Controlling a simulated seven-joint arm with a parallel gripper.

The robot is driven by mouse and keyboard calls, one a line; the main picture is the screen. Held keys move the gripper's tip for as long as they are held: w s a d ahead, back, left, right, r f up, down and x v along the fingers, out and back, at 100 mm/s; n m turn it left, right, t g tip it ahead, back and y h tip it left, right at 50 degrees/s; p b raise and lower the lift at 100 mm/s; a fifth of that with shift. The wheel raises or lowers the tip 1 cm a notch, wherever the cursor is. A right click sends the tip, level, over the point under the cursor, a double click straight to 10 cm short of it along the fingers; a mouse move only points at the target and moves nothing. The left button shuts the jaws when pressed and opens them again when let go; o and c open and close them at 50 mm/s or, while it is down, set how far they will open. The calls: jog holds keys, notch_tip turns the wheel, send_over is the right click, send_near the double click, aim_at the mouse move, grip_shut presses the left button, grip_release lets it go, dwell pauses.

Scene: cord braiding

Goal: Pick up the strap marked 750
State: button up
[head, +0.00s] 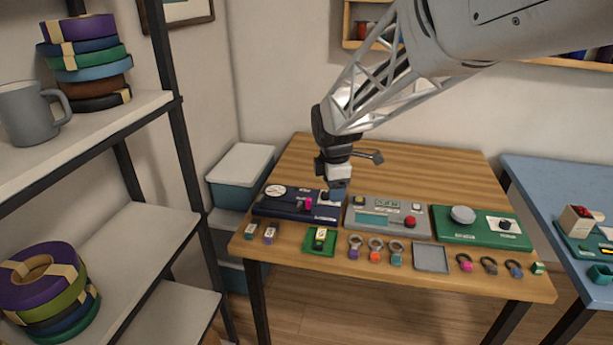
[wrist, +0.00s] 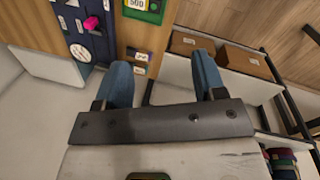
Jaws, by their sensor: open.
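No mark reading 750 can be made out in either view, so I cannot tell which thing is that strap. Two small blocks with pale labels, the left one (head: 251,230) and the right one (head: 270,234), lie at the table's front left; their marks are too small to read. They also seem to show in the wrist view as two small labelled pieces (wrist: 140,57). A green tray (head: 308,248) beside them holds a small piece; a label reading 500 (wrist: 137,4) shows there in the wrist view. My gripper (head: 337,191) is open and empty, over the dark blue panel's right end.
The dark blue panel (head: 275,208), grey panel (head: 360,222) and green panel (head: 455,236) line the table. Several ringed tags (head: 375,248) and a grey tray (head: 431,258) lie in front. A shelf (head: 120,235) stands left, a blue table (head: 545,190) right.

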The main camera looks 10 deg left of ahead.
jog(key=w+a+f+n, duration=0.2)
jog(key=a+f+n, duration=0.15)
jog(key=a, duration=0.25)
jog(key=w+a+f+n, duration=0.3)
jog(key=a+f, duration=0.1)
jog(key=a, duration=0.2)
jog(key=n, duration=0.7)
send_over(252, 226)
jog(key=f, duration=0.7)
jog(key=s+f, duration=0.1)
jog(key=f, duration=0.2)
jog(key=shift+f, duration=0.3)
jog(key=shift+w+f, duration=0.2)
jog(key=shift+f, duration=1.05)
jog(key=shift+w+f, duration=0.15)
jog(key=shift+f, duration=1.15)
jog(key=shift+w+f, duration=0.15)
jog(key=shift+f, duration=1.15)
jog(key=c, duration=1)
